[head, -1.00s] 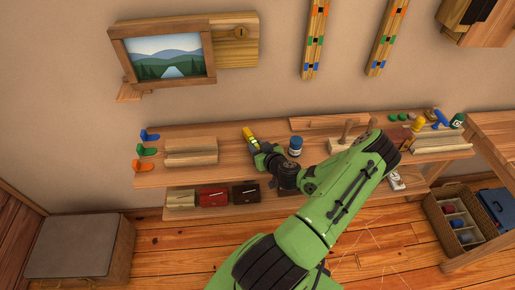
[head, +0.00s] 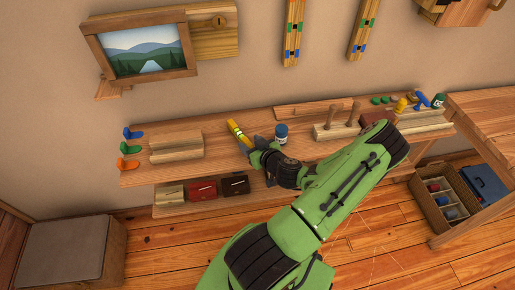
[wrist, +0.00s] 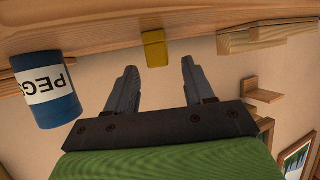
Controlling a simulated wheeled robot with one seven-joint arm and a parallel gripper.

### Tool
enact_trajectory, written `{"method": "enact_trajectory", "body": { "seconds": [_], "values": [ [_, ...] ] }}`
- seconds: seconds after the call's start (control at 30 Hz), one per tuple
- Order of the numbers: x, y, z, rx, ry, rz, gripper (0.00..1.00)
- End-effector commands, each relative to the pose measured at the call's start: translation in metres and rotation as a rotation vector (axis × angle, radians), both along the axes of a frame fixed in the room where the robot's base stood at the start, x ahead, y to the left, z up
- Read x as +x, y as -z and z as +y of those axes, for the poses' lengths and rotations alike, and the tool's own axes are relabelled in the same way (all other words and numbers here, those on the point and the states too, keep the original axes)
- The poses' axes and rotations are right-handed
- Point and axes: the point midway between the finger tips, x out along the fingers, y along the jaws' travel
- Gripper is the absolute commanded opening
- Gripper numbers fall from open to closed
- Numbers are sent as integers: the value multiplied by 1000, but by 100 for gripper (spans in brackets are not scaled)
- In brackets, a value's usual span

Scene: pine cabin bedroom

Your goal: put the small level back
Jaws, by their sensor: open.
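The small level (head: 238,131) is yellow and lies on the wooden shelf (head: 222,148), left of the blue jar. In the wrist view its yellow end (wrist: 155,49) shows just past and between my fingertips, with a gap on both sides. My gripper (head: 251,148) is open at the near end of the level and holds nothing; its fingers (wrist: 160,75) are spread in the wrist view. The arm hides part of the shelf in the head view.
A blue jar (head: 281,133) stands close right of the level; its label shows in the wrist view (wrist: 46,90). Wooden blocks (head: 176,147) lie to the left. A peg rack (head: 337,131) stands right. Small boxes (head: 202,189) sit on the lower shelf.

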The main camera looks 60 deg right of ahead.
Motion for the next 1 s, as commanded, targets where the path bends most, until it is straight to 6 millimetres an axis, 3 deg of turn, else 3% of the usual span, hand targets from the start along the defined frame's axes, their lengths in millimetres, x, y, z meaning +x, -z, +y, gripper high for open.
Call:
{"method": "enact_trajectory", "body": {
  "seconds": [0.1, 0.3, 0.57, 0.67, 0.77, 0.83, 1.0],
  "values": [
    [-29, -12, 13, 2, 5, -1, 53],
    [-48, -26, 23, 3, 2, -1, 53],
    [-50, -24, 26, -1, -4, -1, 53],
    [-39, -27, 35, 3, -74, 18, 53],
    [-11, -36, 65, 27, -262, 79, 53],
    [8, -43, 95, 61, -424, 157, 53],
    [29, -68, 166, 128, -721, 439, 53]
  ]
}}
